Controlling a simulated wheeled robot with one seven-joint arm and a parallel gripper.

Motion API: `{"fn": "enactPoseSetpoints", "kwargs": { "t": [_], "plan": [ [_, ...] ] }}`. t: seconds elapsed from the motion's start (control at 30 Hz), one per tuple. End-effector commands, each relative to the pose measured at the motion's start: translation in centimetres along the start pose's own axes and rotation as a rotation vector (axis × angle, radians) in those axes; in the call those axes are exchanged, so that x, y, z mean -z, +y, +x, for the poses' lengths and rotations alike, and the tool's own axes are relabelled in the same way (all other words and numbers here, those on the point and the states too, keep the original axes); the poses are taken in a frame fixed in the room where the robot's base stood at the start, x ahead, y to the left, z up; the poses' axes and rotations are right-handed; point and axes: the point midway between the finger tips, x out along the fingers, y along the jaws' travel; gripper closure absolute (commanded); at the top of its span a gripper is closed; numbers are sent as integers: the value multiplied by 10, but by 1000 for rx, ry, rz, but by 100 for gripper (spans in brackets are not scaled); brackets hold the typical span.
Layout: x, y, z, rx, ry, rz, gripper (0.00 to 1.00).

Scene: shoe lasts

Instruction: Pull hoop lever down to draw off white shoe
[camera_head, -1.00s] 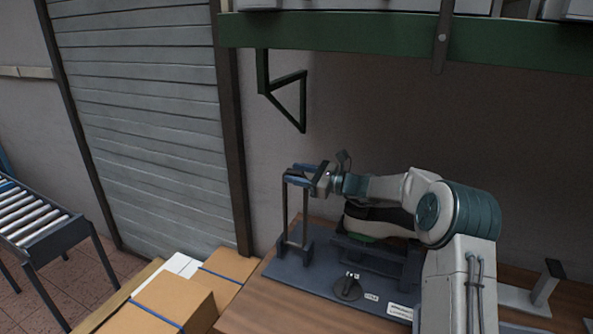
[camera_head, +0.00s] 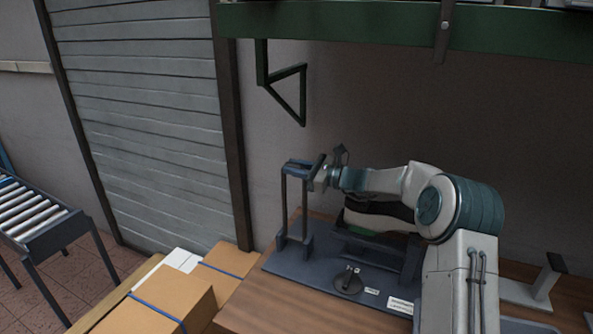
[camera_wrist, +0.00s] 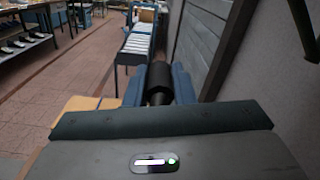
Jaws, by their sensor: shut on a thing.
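The hoop lever (camera_head: 284,208) stands nearly upright at the left end of a dark base plate, with two posts and a bar across the top. My gripper (camera_head: 297,168) is shut on the top bar. In the wrist view the bar's black cylindrical grip (camera_wrist: 160,80) lies between my two blue fingers. The shoe (camera_head: 368,222) is on the fixture behind my forearm. It shows as a pale shape with a dark part above and green at its lower edge. My arm hides much of it.
The dark base plate (camera_head: 320,273) rests on a wooden bench (camera_head: 262,312) and carries a small round knob (camera_head: 348,282). Cardboard boxes (camera_head: 172,300) stand left of the bench. A green triangular bracket (camera_head: 290,92) is on the wall above. A roller conveyor (camera_head: 35,215) stands far left.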

Motion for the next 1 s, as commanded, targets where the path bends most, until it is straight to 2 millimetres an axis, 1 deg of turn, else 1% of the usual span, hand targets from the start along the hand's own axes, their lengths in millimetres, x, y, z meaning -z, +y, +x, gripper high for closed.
{"fn": "enactPoseSetpoints", "kwargs": {
  "t": [0.03, 0.17, 0.7, 1.0],
  "plan": [
    [4, 6, 0, -3, 0, -15, 100],
    [5, 20, 0, -4, 0, -63, 100],
    [8, 96, 0, -5, 0, -339, 100],
    [17, 137, 0, -5, 0, -491, 100]
  ]
}}
